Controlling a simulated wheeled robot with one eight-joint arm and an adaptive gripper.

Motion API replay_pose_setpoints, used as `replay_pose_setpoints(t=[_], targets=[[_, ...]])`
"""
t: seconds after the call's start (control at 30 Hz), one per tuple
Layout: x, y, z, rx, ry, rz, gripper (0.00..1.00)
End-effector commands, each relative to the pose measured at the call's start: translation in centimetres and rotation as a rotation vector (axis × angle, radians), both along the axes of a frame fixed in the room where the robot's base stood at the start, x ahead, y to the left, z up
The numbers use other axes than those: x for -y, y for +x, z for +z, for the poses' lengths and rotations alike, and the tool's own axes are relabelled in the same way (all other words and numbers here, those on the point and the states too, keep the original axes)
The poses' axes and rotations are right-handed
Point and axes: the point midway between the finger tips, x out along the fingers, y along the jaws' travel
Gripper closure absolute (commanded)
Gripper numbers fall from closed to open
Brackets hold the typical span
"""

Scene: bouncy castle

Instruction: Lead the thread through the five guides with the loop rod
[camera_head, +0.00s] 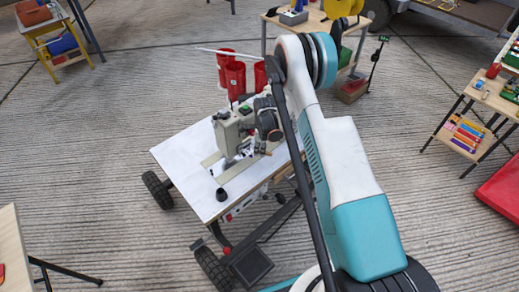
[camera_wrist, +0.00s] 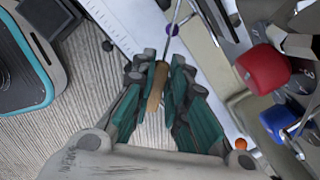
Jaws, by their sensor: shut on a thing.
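My gripper (camera_wrist: 160,88) is shut on the wooden handle (camera_wrist: 155,90) of the loop rod, with its teal fingers on both sides. The thin metal shaft (camera_wrist: 176,14) runs from the handle toward the top of the wrist view, past a small purple ball (camera_wrist: 172,30); I cannot tell whether they touch. The sewing machine (camera_head: 228,131) stands on a white table, and my gripper (camera_head: 268,128) is at its right side in the head view. Red (camera_wrist: 264,68) and blue (camera_wrist: 278,122) knobs show right of my gripper. I cannot make out the thread or the guides clearly.
Red cones (camera_head: 235,78) stand behind the machine. The white wheeled table (camera_head: 185,160) has bare surface at its left. A small orange ball (camera_wrist: 240,143) is near my gripper. A shelf (camera_head: 478,120) with coloured items stands at the right, and a yellow stand (camera_head: 57,45) at the back left.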

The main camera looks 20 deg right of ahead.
Motion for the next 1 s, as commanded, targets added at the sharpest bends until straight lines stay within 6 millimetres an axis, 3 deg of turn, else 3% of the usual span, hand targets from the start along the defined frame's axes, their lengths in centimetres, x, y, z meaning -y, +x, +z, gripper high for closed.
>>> replay_pose_setpoints(t=[0.5, 1.0], targets=[[3.9, -2.0, -0.4, 0.000, 0.000, -0.002, 1.00], [4.2, -2.2, -0.5, 0.000, 0.000, 0.000, 1.00]])
